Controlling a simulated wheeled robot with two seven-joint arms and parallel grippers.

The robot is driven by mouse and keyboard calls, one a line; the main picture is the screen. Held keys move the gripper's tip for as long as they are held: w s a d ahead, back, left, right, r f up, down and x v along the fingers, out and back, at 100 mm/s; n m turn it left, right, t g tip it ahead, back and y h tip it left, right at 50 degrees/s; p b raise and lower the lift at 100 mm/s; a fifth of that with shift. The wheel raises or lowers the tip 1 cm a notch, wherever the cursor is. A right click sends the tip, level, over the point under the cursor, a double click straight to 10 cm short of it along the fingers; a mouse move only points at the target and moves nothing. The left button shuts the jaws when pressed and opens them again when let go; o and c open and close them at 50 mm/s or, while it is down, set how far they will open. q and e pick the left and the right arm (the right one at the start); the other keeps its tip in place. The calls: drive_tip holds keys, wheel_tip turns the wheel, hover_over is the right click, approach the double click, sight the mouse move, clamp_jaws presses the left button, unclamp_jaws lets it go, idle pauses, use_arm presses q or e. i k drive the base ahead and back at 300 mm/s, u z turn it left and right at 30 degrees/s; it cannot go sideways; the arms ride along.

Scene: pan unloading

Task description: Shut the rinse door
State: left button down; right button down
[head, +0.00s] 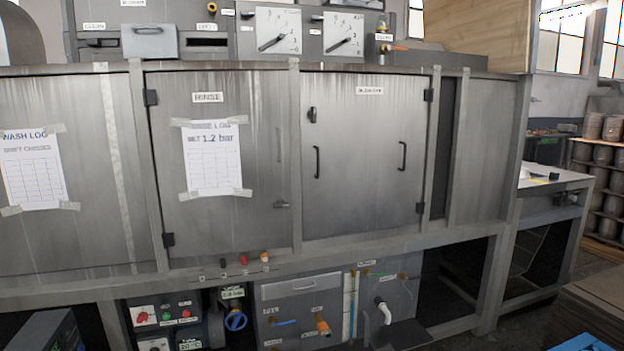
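The rinse door (240,222) is a grey metal panel left of the middle, with a RINSE label (208,97) near its top. Its hinges (150,97) are on its left edge. A thin upright handle (278,145) and a small latch (281,205) are near its right edge. A paper sheet (213,160) reading 1.2 bar is taped to it. The door looks flush with its frame, with no clear gap; whether it is latched I cannot tell. Neither of my grippers is in view.
A second door (360,190), with black handles and hinges on its right, looks shut beside it. A wash log panel (95,190) is at left. Dials (272,32) are above; valves, pipes and a blue handwheel (236,320) are below. A bench (555,180) stands at right.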

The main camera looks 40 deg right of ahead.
sight(221, 139)
drive_tip(key=z, duration=0.8)
drive_tip(key=i, duration=1.65)
drive_tip(key=u, duration=0.6)
